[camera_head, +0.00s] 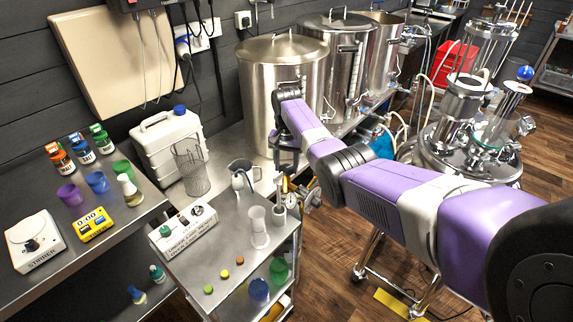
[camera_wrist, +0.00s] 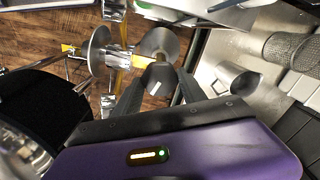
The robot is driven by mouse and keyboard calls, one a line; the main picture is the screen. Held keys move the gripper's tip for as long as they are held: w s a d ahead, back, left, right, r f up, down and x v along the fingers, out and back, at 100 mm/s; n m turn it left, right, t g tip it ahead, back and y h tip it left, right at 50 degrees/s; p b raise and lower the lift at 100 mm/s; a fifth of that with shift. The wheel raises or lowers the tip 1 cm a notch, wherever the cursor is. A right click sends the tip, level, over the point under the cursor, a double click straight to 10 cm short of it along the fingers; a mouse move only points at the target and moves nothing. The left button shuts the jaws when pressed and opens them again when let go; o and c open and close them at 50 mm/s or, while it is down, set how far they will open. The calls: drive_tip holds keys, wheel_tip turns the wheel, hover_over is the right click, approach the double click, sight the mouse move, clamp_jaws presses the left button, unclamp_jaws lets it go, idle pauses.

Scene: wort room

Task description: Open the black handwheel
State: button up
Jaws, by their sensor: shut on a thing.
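In the head view my gripper (camera_head: 285,165) points down in front of the nearest steel kettle, beside the right rear of the small steel table. The handwheel cannot be made out clearly there, behind the gripper and the fittings.
A large steel kettle (camera_head: 284,85) stands behind my gripper. A grey metal disc (camera_wrist: 100,51) and yellow-marked fittings lie left of the handwheel in the wrist view. The small table holds a white labelled box (camera_head: 184,232) and cylinders. Wooden floor (camera_head: 335,255) is free to the right.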

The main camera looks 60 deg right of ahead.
sight(287, 168)
drive_tip(key=n, duration=1.3)
drive_tip(key=shift+n, duration=0.4)
idle(0.3)
drive_tip(key=o, duration=1.3)
drive_tip(key=shift+o, duration=0.2)
drive_tip(key=shift+r, duration=0.15)
wheel_tip(287, 168, up, 8)
drive_tip(key=shift+f, duration=0.15)
drive_tip(key=shift+f, duration=0.1)
